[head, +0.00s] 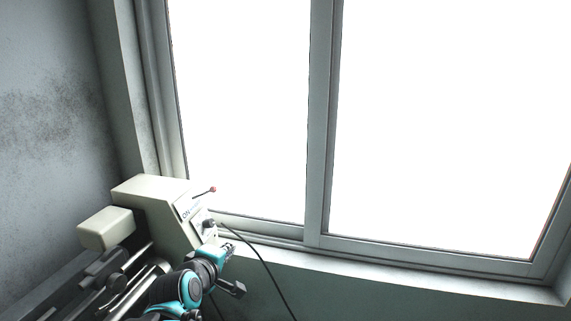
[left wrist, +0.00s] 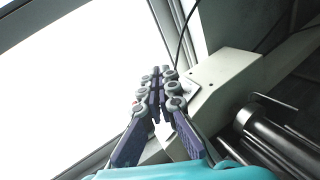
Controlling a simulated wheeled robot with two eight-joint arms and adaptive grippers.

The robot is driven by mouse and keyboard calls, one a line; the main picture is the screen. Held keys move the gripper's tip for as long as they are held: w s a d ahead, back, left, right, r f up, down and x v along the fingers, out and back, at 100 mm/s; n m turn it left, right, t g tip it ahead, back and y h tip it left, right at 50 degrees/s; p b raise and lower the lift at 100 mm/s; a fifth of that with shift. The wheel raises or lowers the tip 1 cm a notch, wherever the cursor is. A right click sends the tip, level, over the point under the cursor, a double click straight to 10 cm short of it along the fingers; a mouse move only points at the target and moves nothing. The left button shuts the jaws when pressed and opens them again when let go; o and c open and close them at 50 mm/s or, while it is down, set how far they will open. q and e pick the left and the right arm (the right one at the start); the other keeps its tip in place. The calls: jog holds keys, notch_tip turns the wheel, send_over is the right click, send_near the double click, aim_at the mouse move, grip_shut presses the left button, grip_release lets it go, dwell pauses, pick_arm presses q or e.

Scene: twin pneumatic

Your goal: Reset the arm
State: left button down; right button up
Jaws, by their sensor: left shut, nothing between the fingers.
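My left arm (head: 190,287), teal and black, rises from the bottom of the head view. Its left gripper (head: 230,248) is beside the lower right of a cream machine housing. In the left wrist view the left gripper's (left wrist: 160,72) two jointed fingers are together, with nothing between them. The cream housing (head: 160,193) carries an "ON" label and a thin lever with a red tip (head: 213,189). The housing (left wrist: 225,75) also shows behind and right of the fingers in the left wrist view. I cannot tell whether the fingers touch it. My right gripper is not in view.
A black cable (head: 262,262) runs from a dark plug (head: 209,223) on the housing down past the gripper. Metal rods and cylinders (head: 125,285) lie left of the arm. A grey-framed window (head: 320,130) stands behind; open space lies to the arm's right.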

pick_arm(q)
jog(key=s+f+m+g+b, duration=0.2)
jog(key=s+f+m+b, duration=0.2)
jog(key=s+f, duration=0.3)
jog(key=s+f+m+g+b, duration=0.2)
jog(key=s+f+m+b, duration=0.3)
jog(key=f, duration=1.1)
jog(key=s+f+m+g+y+b, duration=0.1)
jog(key=s+f+m+b, duration=0.4)
jog(key=s+f, duration=0.6)
jog(key=shift+f+g+b, duration=0.6)
jog(key=shift+f+b, duration=0.05)
jog(key=shift+b, duration=0.5)
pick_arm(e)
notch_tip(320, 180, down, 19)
